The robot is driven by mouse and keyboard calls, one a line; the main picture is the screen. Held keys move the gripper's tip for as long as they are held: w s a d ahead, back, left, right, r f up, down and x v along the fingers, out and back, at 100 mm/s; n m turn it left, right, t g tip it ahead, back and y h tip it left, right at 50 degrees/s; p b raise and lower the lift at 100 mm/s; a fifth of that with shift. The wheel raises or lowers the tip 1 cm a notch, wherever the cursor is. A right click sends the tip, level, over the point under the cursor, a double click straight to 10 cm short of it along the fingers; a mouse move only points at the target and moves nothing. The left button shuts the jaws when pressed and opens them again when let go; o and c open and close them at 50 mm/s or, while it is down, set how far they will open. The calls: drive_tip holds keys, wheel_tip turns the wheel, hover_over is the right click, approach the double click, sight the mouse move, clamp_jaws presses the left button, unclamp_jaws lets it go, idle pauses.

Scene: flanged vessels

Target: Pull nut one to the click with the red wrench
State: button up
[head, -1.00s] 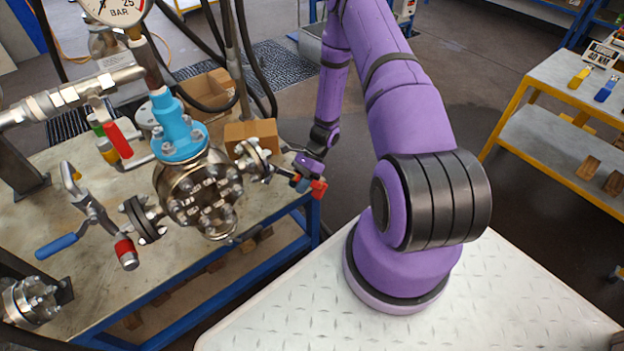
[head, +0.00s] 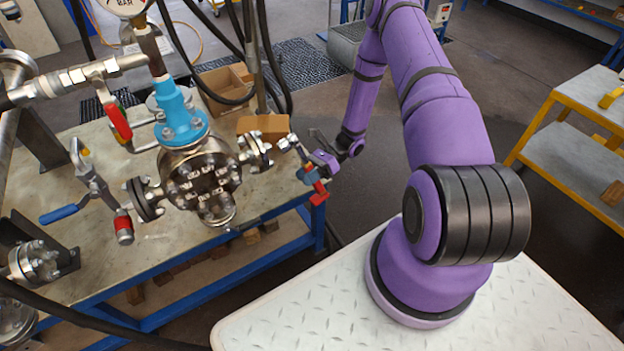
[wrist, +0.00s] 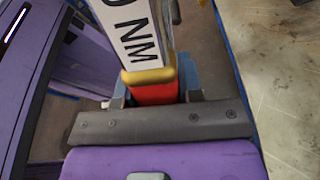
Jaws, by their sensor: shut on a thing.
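My gripper (head: 312,174) is out past the right edge of the bench, shut on the red wrench (head: 318,193). The wrench's red handle end hangs below the fingers, and its metal head (head: 288,142) points up and left towards the right flange (head: 256,152) of the vessel (head: 200,175). I cannot tell whether the head touches a nut there. In the wrist view the wrench's red part (wrist: 155,94) sits between the blue-grey fingers, with a yellow band and a white label reading "NM" above it. Its head is out of that view, and no nut number is readable.
A blue neck (head: 180,118) with a gauge above stands on the vessel. A blue-handled valve (head: 62,213) and pipework are on its left. A cardboard box (head: 263,128) lies behind the right flange. A yellow-framed cart (head: 575,120) stands far right.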

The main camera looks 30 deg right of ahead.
drive_tip(key=w+a+r+m+t+y, duration=0.1)
drive_tip(key=w+a+r+y, duration=0.1)
drive_tip(key=a+r, duration=0.2)
drive_tip(key=shift+w+a+t+y, duration=0.3)
drive_tip(key=shift+w+a+t, duration=0.1)
drive_tip(key=shift+a, duration=0.5)
idle(0.4)
drive_tip(key=shift+a, duration=1)
